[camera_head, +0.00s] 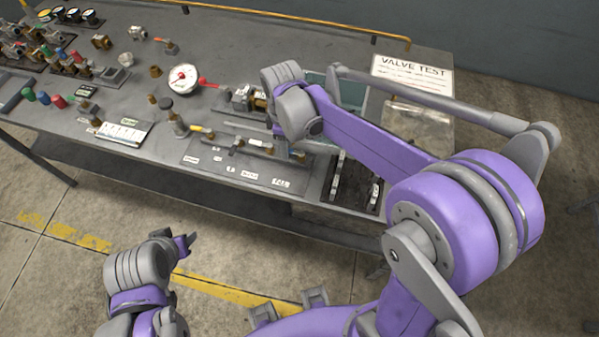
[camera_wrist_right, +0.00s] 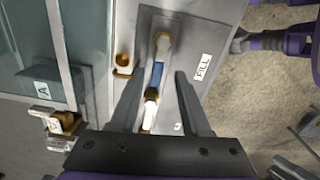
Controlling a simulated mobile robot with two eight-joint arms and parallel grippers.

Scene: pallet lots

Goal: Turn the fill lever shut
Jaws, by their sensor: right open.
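The fill lever, with a blue handle (camera_wrist_right: 156,75), lies on a grey panel beside the FILL label (camera_wrist_right: 202,67) in the right wrist view. It runs nearly straight up that picture, roughly along the panel's length. My right gripper (camera_wrist_right: 158,88) is open, with one finger on each side of the lever; I cannot tell whether either finger touches it. In the head view the lever panel (camera_head: 220,174) lies at the bench's front edge, and my right wrist hangs over its right end. My left gripper (camera_head: 186,244) is low at the left, away from the bench; its jaw opening is unclear.
A brass fitting (camera_wrist_right: 123,66) stands close left of the lever. A teal-grey tray (camera_wrist_right: 90,30) and a block marked A (camera_wrist_right: 45,92) lie further left. A red-handled gauge (camera_head: 183,78) and a VALVE TEST sheet (camera_head: 412,74) are on the bench. The floor in front is open.

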